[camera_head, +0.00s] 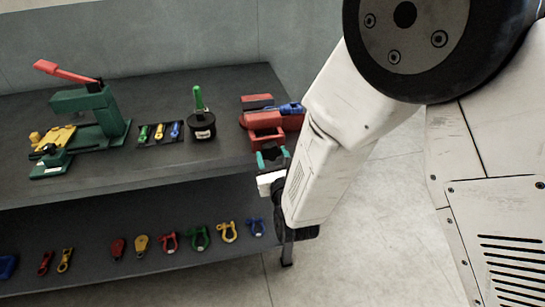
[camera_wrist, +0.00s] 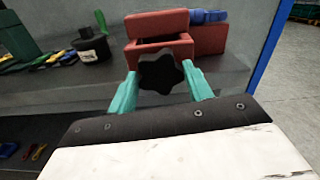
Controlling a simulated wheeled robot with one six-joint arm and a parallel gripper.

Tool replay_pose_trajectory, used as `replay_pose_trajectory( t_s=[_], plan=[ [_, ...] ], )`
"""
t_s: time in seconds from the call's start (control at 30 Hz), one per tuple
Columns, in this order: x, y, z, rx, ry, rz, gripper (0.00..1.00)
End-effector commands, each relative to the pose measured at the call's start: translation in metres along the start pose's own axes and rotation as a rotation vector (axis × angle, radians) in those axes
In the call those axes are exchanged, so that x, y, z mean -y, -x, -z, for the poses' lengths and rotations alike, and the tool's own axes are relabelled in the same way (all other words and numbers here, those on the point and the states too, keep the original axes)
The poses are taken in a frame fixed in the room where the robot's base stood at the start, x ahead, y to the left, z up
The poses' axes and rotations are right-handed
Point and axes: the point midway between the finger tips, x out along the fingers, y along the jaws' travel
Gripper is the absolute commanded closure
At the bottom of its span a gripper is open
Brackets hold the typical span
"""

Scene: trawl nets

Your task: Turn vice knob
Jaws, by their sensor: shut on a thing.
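The red vice (camera_head: 264,120) stands at the right end of the dark upper shelf. It also shows in the wrist view (camera_wrist: 190,42), with a blue part at its far right. The black star-shaped vice knob (camera_wrist: 160,72) faces the wrist camera at the front of the vice. My gripper (camera_wrist: 161,90) has teal fingers, one on each side of the knob, and is shut on it. In the head view my gripper (camera_head: 271,160) is at the shelf's front edge, just before the vice, and the knob is hard to make out there.
A black pot with a green-handled tool (camera_head: 202,124) and a small tray of coloured tools (camera_head: 161,132) stand left of the vice. A green press with a red lever (camera_head: 85,110) is farther left. Several shackles and pulleys lie on the lower shelf (camera_head: 185,260). The floor to the right is clear.

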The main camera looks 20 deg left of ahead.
Motion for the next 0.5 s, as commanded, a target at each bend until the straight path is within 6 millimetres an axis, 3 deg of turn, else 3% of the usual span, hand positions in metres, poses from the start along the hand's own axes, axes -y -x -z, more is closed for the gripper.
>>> replay_pose_trajectory(
  t_s=[0.17,0.2,0.27,0.5],
  plan=[
    [-0.0004,0.0020,0.0028,-0.007,0.003,-0.002,0.72],
    [-0.0003,0.0020,0.0028,-0.007,0.003,-0.002,0.47],
    [-0.0003,0.0018,0.0024,-0.006,0.003,-0.002,0.30],
    [0.0001,0.0008,0.0010,-0.003,0.002,-0.001,0.28]
  ],
)
